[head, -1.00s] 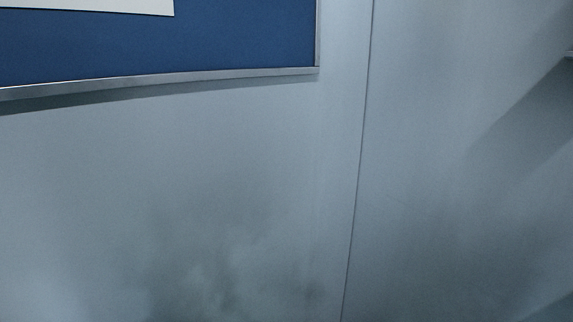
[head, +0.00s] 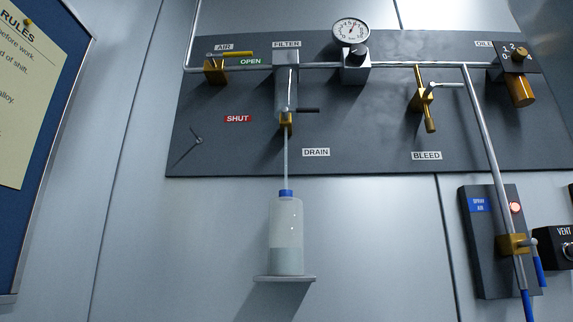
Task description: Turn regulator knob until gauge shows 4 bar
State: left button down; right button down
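The regulator knob (head: 358,50) is a dark round cap on a silver regulator block (head: 355,73), on the pipe at the top middle of a dark wall panel. The round white pressure gauge (head: 351,31) sits just above it. Its dial is too small for me to read the needle. The brass air valve (head: 215,70) is at the left, its yellow lever lying along the pipe towards the OPEN label. Neither of my grippers is in view.
Right of the filter (head: 286,90) are a bleed valve (head: 424,97) and an oiler (head: 519,80). A bottle (head: 286,235) stands on a small shelf (head: 285,278) below. A spray-air box (head: 490,240) with a lit red lamp is lower right. A noticeboard (head: 50,110) hangs left.

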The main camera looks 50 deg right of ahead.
aim_at(357, 52)
jog(key=j+z, duration=0.1)
jog(key=z, duration=2.05)
